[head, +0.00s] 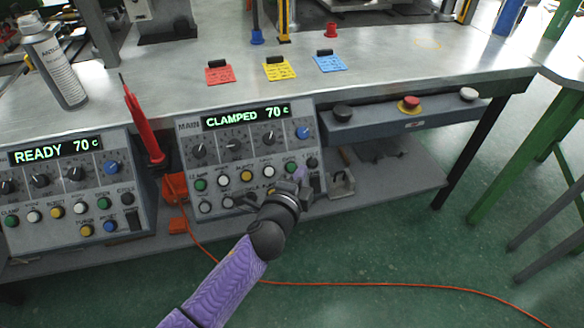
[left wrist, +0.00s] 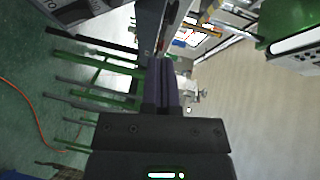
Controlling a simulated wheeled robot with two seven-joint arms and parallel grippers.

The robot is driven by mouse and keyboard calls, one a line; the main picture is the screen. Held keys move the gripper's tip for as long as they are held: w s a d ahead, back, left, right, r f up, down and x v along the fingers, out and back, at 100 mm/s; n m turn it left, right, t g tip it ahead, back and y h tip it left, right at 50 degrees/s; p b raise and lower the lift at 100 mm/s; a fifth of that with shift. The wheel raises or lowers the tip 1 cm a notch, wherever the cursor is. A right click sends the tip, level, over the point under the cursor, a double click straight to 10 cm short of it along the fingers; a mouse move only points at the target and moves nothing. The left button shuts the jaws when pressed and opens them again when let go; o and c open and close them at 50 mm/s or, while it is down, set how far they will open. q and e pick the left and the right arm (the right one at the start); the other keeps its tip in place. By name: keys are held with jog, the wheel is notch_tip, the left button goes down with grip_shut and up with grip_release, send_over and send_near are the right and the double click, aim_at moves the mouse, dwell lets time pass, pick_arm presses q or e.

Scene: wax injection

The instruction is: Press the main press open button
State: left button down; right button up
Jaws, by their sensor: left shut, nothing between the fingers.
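The main press panel (head: 185,160) stands under the bench at centre, its screen (head: 245,117) reading "CLAMPED 70 c". Its upper button row has the green clamp button (head: 200,184), a yellow inject button (head: 246,176) and the green open button (head: 291,168). My left gripper (head: 301,176) is shut and empty, with its purple fingertips at the panel's right end, close to the open button. I cannot tell whether they touch it. The gripper and wrist hide part of the lower button row. The left wrist view shows the shut fingers (left wrist: 163,82) beside the panel edge. My right gripper is not in view.
A second panel (head: 75,170) reading "READY 70 c" stands at left. A red tool (head: 143,122) stands between the panels.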

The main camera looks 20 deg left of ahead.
aim_at(291, 171)
pick_arm(q)
jog(key=w+a+f+b, duration=0.2)
jog(key=w+f+b, duration=0.1)
jog(key=w+a+f+b, duration=0.1)
jog(key=f+b, duration=0.1)
jog(key=shift+w+f, duration=0.1)
jog(key=shift+w, duration=0.15)
jog(key=shift+w+a+f+b, duration=0.2)
jog(key=shift+w+a+b, duration=0.1)
jog(key=shift+b, duration=0.1)
jog(key=shift+w+r, duration=0.1)
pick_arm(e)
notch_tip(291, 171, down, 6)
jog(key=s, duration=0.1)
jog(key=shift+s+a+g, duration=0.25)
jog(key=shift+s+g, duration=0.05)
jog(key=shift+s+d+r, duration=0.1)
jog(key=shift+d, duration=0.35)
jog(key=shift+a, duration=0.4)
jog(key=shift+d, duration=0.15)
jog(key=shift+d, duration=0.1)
pick_arm(q)
jog(key=shift+w+a+f+b, duration=0.2)
jog(key=shift+w+f+b, duration=0.05)
jog(key=shift+f+b, duration=0.05)
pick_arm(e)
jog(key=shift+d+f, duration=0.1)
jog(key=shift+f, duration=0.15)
